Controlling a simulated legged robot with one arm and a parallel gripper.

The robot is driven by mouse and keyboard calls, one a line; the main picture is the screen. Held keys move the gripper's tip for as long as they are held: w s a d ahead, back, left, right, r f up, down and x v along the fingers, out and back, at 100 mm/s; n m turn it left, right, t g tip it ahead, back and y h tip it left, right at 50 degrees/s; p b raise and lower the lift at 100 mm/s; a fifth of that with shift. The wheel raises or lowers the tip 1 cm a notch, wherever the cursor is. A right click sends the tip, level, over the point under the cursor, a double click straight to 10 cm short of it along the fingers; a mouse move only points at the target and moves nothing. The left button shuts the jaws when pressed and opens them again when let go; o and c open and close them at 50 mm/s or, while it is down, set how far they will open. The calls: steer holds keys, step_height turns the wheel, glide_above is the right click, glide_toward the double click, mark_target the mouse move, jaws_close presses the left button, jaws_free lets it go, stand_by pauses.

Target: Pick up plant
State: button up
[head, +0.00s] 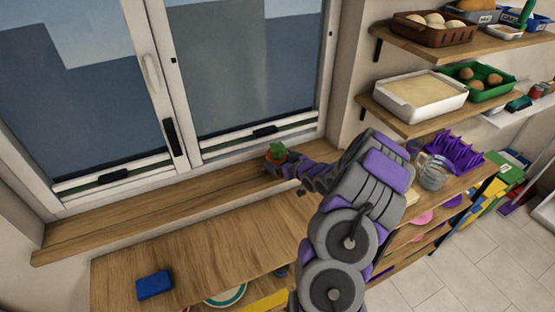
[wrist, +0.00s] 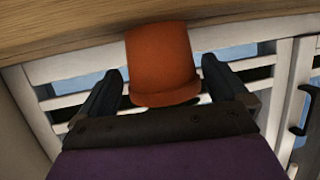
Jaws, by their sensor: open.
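The plant (head: 277,150) is a small green plant in an orange-brown pot, standing on the wooden windowsill below the window. In the wrist view its orange pot (wrist: 161,55) appears upside down, its base against the sill. My gripper (wrist: 162,70) is open, with one dark finger on each side of the pot and visible gaps between. In the head view my gripper (head: 289,169) is at the right side of the plant and partly hides the pot. The leaves are not visible in the wrist view.
The windowsill (head: 150,208) is clear to the left of the plant. A lower wooden counter (head: 200,252) holds a blue block (head: 154,285). Wall shelves with trays of food (head: 420,92) stand at the right. A glass jar (head: 432,176) and purple rack (head: 455,152) are beside my arm.

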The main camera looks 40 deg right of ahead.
steer(key=shift+x, duration=1.35)
steer(key=shift+f, duration=0.1)
steer(key=c, duration=1.1)
